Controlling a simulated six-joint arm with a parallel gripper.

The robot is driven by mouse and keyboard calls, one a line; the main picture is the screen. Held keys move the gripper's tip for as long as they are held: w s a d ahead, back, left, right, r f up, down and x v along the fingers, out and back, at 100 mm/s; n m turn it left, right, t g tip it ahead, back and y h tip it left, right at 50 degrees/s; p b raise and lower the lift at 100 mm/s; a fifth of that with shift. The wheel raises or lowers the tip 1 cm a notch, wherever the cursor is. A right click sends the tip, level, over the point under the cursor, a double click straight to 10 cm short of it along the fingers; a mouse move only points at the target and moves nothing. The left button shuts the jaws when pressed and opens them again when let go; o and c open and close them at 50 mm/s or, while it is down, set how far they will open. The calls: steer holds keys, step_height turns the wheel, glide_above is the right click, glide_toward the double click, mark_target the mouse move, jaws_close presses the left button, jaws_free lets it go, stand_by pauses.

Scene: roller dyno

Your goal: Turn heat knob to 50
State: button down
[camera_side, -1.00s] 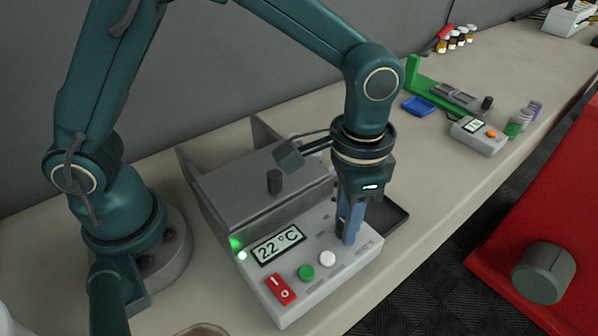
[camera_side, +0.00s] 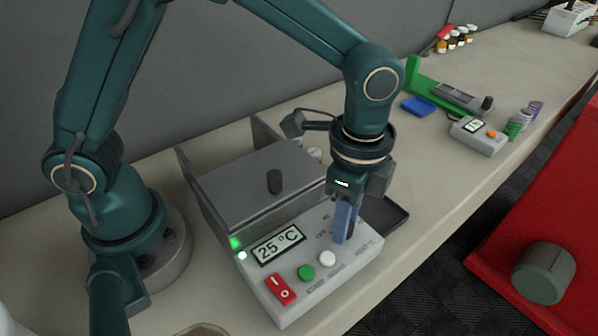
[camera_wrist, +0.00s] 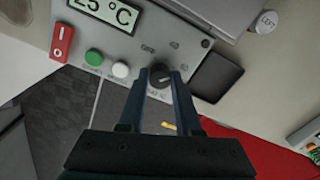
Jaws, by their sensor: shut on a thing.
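The heat knob (camera_wrist: 160,77) is a dark round knob with a light pointer mark, on the grey control panel (camera_side: 335,273). In the wrist view it sits between the two blue fingers of my gripper (camera_wrist: 161,82), which is shut on it. In the side view my gripper (camera_side: 342,238) points down at the panel's right part, and its fingers hide the knob. The display (camera_side: 278,245) reads 25 °C. The scale marks around the knob are too small to read surely.
The panel also carries a red rocker switch (camera_side: 281,289), a green button (camera_side: 307,273) and a white button (camera_side: 328,259). A grey lid with a black handle (camera_side: 274,181) is behind. A dark tray (camera_side: 392,218) is at the right. The bench beyond is clear in places.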

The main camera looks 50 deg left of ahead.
steer(key=shift+r, duration=0.1)
stand_by(0.5)
steer(key=c, duration=0.6)
jaws_free()
steer(key=shift+r, duration=2.55)
